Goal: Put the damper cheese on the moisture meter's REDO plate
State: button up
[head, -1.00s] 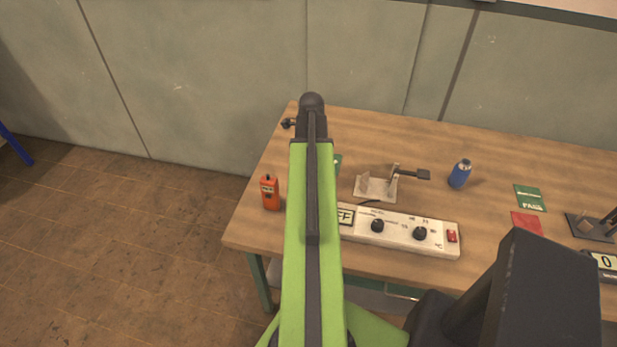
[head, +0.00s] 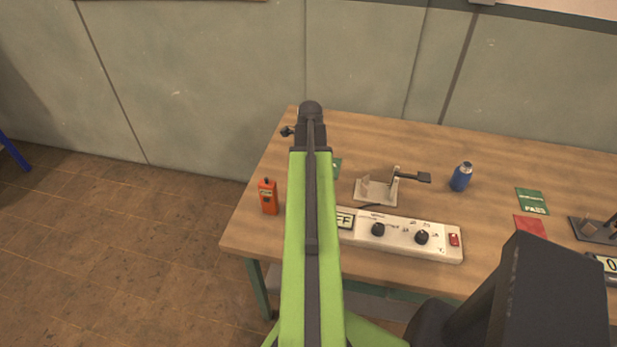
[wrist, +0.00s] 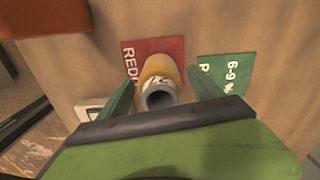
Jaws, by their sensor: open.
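The red REDO plate (wrist: 166,50) lies on the table in the wrist view. A tan-yellow cheese with a hollow grey tube (wrist: 160,80) shows over its lower part, tube end toward the camera. Whether it rests on the plate or is just above it, I cannot tell. My gripper (wrist: 162,84) is open, with one green finger on each side of the cheese. In the head view my arm hides the cheese and this plate. The orange handheld device (head: 268,197), likely the moisture meter, stands left of my arm.
A green plate marked 6-9% (wrist: 226,75) lies right of the red one. A white control box (head: 400,235), a metal stand (head: 377,190) and a blue bottle (head: 460,177) are on the table. Another red plate (head: 530,226) and green PASS plate (head: 532,201) lie farther right.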

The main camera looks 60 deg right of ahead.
notch_tip(320, 180, up, 12)
jog(key=p, duration=1.2)
jog(key=shift+r, duration=0.15)
